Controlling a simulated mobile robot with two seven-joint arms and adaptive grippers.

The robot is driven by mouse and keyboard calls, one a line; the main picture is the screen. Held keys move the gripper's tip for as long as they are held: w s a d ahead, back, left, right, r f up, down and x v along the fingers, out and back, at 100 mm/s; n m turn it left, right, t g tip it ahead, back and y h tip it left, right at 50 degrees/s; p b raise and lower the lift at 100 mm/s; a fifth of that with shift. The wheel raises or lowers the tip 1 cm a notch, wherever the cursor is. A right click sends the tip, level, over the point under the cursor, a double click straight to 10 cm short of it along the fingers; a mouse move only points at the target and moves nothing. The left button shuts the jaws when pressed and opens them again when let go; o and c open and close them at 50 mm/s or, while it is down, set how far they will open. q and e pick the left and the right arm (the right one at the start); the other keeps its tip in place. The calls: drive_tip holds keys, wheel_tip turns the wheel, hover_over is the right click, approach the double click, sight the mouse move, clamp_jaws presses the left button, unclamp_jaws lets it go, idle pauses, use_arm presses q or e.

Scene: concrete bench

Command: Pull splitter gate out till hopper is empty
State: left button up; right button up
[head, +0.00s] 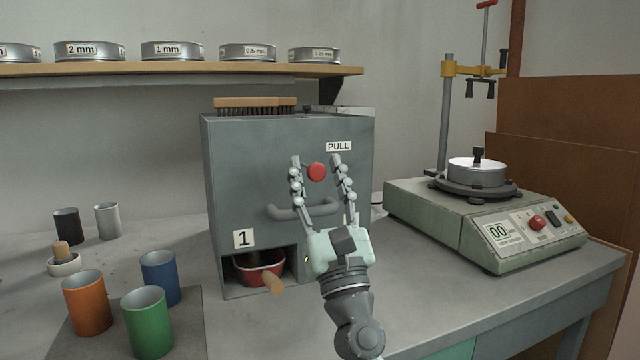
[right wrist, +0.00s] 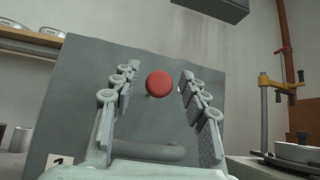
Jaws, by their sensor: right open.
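The splitter is a grey metal box (head: 238,165) on the bench, with a PULL label (head: 339,146) on its front. A red round knob (head: 317,171) sits just left of and below that label; in the right wrist view the red knob (right wrist: 160,83) shows between the fingers. My right gripper (head: 316,162) is open, its fingers on either side of the knob with gaps, not visibly touching it. A grey bar handle (head: 284,212) is below, partly behind my gripper. A red pan (head: 256,266) with a wooden handle sits in the lower opening marked 1. The hopper's inside is hidden. My left gripper is not seen.
A brush (head: 255,103) lies on top of the box. Orange (head: 87,303), green (head: 147,325) and blue (head: 160,279) cups stand at left. A sieve shaker (head: 486,220) stands at right. A shelf (head: 180,69) of sieves runs above left.

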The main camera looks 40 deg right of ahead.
drive_tip(key=v, duration=1.2)
drive_tip(key=shift+f, duration=0.1)
